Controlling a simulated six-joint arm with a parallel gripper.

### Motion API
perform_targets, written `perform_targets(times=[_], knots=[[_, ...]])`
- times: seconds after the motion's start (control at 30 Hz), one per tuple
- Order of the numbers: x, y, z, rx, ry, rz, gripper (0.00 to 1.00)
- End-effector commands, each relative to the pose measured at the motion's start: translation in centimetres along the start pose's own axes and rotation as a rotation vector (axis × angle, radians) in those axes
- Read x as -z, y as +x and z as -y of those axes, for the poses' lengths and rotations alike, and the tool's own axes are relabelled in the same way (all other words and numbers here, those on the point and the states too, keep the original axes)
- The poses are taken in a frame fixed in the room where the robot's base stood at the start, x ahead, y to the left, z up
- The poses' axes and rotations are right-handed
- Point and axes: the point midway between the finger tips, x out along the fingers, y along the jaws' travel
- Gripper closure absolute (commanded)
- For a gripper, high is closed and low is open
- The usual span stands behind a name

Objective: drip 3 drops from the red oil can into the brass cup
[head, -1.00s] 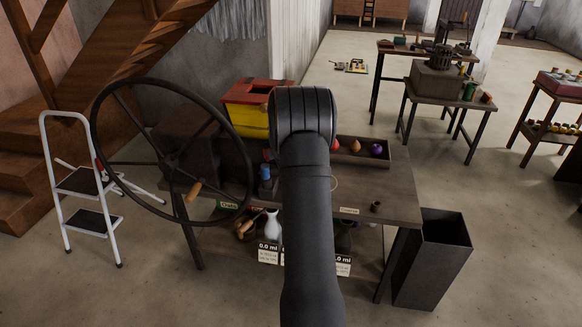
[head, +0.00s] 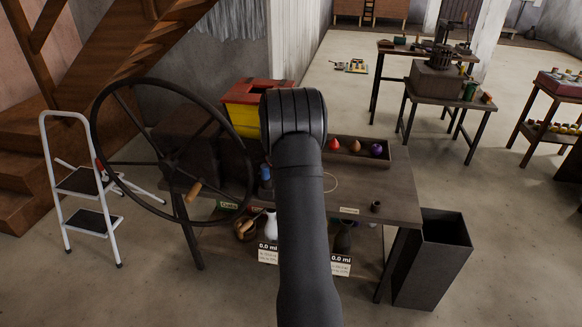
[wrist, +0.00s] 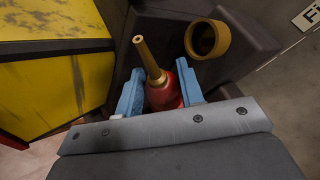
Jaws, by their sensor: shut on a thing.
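The red oil can (wrist: 163,94) with its long brass spout shows in the wrist view. My gripper (wrist: 161,82) is shut on it, one blue finger on each side of its body. The spout leans up and a little left in that view. A round, open brass-coloured cup (wrist: 207,39) is just right of the spout, apart from it, over a dark surface. Its inside is dark, so I cannot tell what it holds. In the head view my arm hides the gripper and can; a small blue shape beside the arm may be a finger.
A yellow box with a red rim (head: 247,118) stands close left of my gripper in the wrist view. A large handwheel (head: 173,160) rises at the table's left. A tray (head: 362,158) holds coloured pieces. A small dark cup (head: 375,206) stands near the table's front right.

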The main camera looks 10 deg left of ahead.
Motion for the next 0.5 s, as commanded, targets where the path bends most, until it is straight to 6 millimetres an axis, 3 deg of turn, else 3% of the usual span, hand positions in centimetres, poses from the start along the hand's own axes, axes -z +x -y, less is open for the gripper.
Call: perform_targets(times=[0.13, 0.5], knots=[[-0.11, 0.24, 0.43, 0.03, -0.074, 0.046, 0.89], [-0.39, -0.04, 0.11, 0.03, -0.072, 0.049, 0.89]])
